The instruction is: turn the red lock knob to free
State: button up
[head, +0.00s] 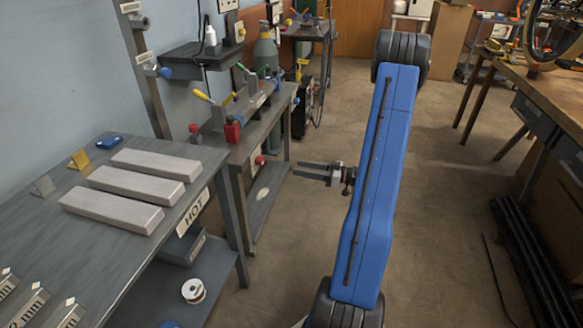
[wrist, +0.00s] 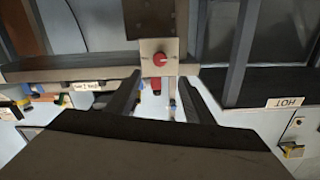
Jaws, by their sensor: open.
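The red lock knob (wrist: 160,59) is round and sits on a light metal plate (wrist: 146,48) in the wrist view. In the head view a red knob (head: 260,160) shows at the front of the grey bench. My gripper (head: 297,170) is open and empty, its fingers pointing left toward that bench. In the wrist view my gripper (wrist: 160,82) has its two dark fingers apart, with the knob between and beyond their tips. It is not touching the knob. The direction of the knob's pointer is too small to tell.
A nearer table (head: 150,250) with pale bars and a HOT label (head: 193,213) stands at the left. Vises with yellow handles (head: 203,96) stand on the bench (head: 262,118). A wooden workbench (head: 545,95) is at the right. Floor is clear between.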

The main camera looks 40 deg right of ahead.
jog(key=shift+v, duration=1.3)
jog(key=s+a+r+g, duration=0.4)
jog(key=a, duration=0.5)
jog(key=s+a+r+g+h, duration=0.1)
jog(key=s+a+r+g, duration=0.3)
jog(key=a, duration=0.5)
jog(key=s+a+r+g, duration=0.3)
jog(key=a+r+g, duration=0.15)
jog(key=a, duration=0.45)
jog(key=s+a+r+m+t+h, duration=0.1)
jog(key=s+r+m+h, duration=0.1)
jog(key=s+r+h, duration=0.2)
jog(key=s+a+r+m+t+h, duration=0.1)
jog(key=s+r+m+t+h, duration=0.1)
jog(key=s+h, duration=0.4)
jog(key=shift+s+a+r+m, duration=0.3)
jog(key=shift+s+r+m, duration=0.6)
jog(key=shift+s, duration=1.15)
